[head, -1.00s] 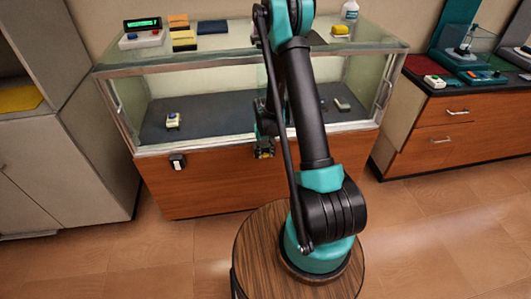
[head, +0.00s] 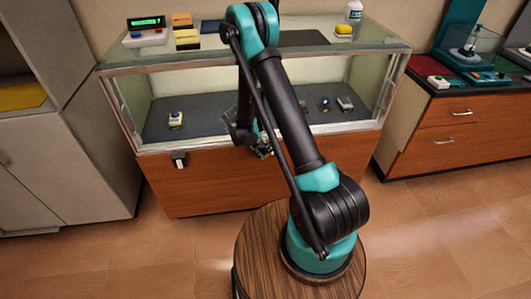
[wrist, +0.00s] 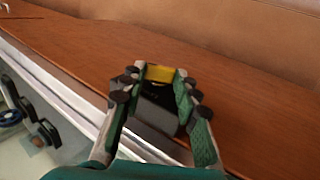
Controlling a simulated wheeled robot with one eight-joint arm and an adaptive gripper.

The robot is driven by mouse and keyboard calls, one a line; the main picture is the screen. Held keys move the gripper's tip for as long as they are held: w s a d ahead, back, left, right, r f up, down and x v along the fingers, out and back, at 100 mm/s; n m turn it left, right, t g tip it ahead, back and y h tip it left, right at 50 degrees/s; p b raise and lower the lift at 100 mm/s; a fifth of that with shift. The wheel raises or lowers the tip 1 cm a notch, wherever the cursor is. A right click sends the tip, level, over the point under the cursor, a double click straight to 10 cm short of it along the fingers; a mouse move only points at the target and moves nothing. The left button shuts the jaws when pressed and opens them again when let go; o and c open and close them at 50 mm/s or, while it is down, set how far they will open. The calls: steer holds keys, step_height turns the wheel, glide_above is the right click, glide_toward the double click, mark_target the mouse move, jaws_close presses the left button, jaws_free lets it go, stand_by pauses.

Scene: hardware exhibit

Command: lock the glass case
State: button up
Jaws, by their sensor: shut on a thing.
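The glass case (head: 270,175) has a wooden front below a metal-framed glass box. A small black-and-white lock fitting (head: 179,160) sits on its front, left of centre. My gripper (wrist: 159,78) is shut on a small dark grey and yellow piece (wrist: 157,112), in front of the wood just below the metal edge. I cannot tell whether this piece is fixed to the case. In the head view my gripper (head: 262,150) is at the middle of the case front, right of the lock fitting, and partly hidden by my arm.
Inside the case are several small devices, one at the left (head: 176,119) and one at the right (head: 345,103). A display box (head: 146,33) and a bottle (head: 354,11) stand on top. A grey cabinet (head: 65,170) is left, a wooden drawer counter (head: 450,130) right.

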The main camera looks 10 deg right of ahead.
stand_by(0.4)
steer(key=o, duration=1.2)
steer(key=shift+c, duration=0.2)
steer(key=v, duration=1.2)
steer(key=shift+a, duration=0.1)
steer(key=shift+c, duration=0.4)
